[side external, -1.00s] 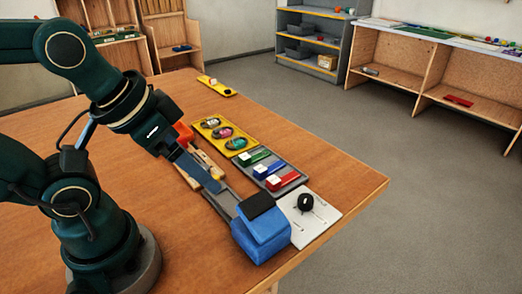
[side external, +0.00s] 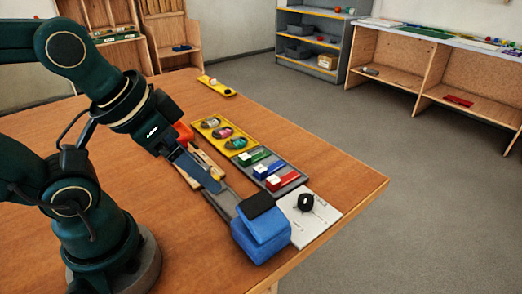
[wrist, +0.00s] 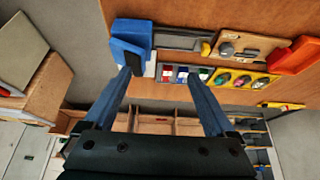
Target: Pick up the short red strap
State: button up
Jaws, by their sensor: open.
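A short red piece with a white end, which looks like the red strap (side external: 287,181), lies in the grey tray (side external: 298,183). It is at the near end of a row, beside a blue piece and a green piece. In the wrist view the red piece (wrist: 167,71) shows small, between and beyond my fingertips. My gripper (side external: 217,188) is open and empty, above the table to the left of the grey tray. In the wrist view its two blue fingers (wrist: 160,75) stand wide apart. One finger largely hides the other in the side view.
A blue box with a black top (side external: 262,232) stands near the table's front edge. A white plate with a black knob (side external: 318,215) lies beside it. A yellow tray (side external: 233,152) with several round items and a wooden piece with an orange block (side external: 184,132) are farther back.

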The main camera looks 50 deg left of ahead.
dwell(0.4)
jog(key=c, duration=0.6)
jog(key=shift+r, duration=0.1)
jog(key=w+r, duration=0.4)
jog(key=w, duration=0.1)
jog(key=g, duration=0.4)
send_over(272, 180)
notch_tip(272, 180, down, 9)
jog(key=shift+g, duration=0.8)
notch_tip(272, 180, down, 10)
jog(key=shift+s+r, duration=0.1)
jog(key=shift+r, duration=0.1)
